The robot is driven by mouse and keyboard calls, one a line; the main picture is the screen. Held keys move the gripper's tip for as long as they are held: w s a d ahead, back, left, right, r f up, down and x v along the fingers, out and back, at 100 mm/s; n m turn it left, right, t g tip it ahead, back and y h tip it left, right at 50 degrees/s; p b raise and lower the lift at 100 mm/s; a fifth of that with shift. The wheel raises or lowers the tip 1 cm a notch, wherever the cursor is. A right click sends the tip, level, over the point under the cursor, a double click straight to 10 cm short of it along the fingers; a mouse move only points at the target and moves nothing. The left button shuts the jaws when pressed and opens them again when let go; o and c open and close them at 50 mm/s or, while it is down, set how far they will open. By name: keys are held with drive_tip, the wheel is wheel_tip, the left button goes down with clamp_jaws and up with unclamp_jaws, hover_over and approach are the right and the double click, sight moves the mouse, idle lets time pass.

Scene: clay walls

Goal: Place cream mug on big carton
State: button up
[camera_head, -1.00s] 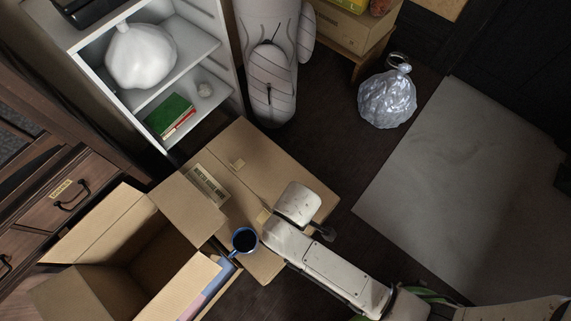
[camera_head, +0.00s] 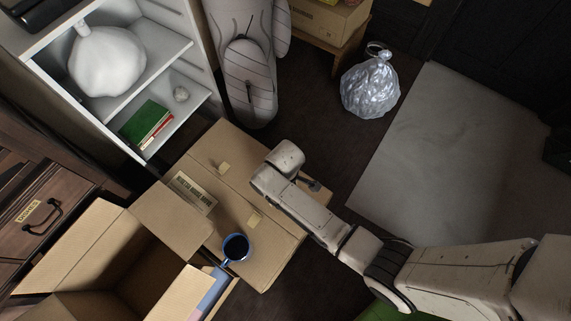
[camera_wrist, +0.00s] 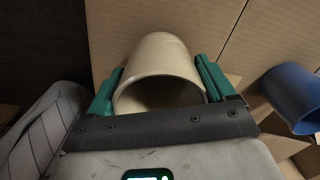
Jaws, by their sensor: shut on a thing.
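The cream mug (camera_wrist: 160,58) is between the two teal fingers of my gripper (camera_wrist: 160,68) in the wrist view, its open rim toward the camera. The fingers press on its sides. In the head view my arm's end hides the mug and the fingers. The big carton (camera_head: 218,150) is closed and lies flat under my arm's end; its tan top also shows behind the mug in the wrist view (camera_wrist: 250,50). I cannot tell whether the mug touches it.
An open carton (camera_head: 120,255) is at lower left.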

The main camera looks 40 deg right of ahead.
drive_tip(key=shift+f, duration=0.8)
drive_tip(key=shift+f, duration=0.25)
drive_tip(key=o, duration=1.1)
drive_tip(key=shift+s, duration=0.1)
wheel_tip(320, 180, up, 12)
drive_tip(key=r+p, duration=0.1)
drive_tip(key=p, duration=0.3)
drive_tip(key=s+d+r+m, duration=0.3)
drive_tip(key=s+r+m, duration=0.1)
drive_tip(key=s, duration=0.4)
drive_tip(key=s+d+r+m+t, duration=0.1)
drive_tip(key=s+d+r+m, duration=0.3)
drive_tip(key=s+r, duration=0.2)
drive_tip(key=shift+s+d+r, duration=0.25)
drive_tip(key=shift+s+r, duration=0.05)
drive_tip(key=shift+s, duration=0.8)
wheel_tip(320, 180, up, 10)
drive_tip(key=p, duration=1)
drive_tip(key=shift+r, duration=0.25)
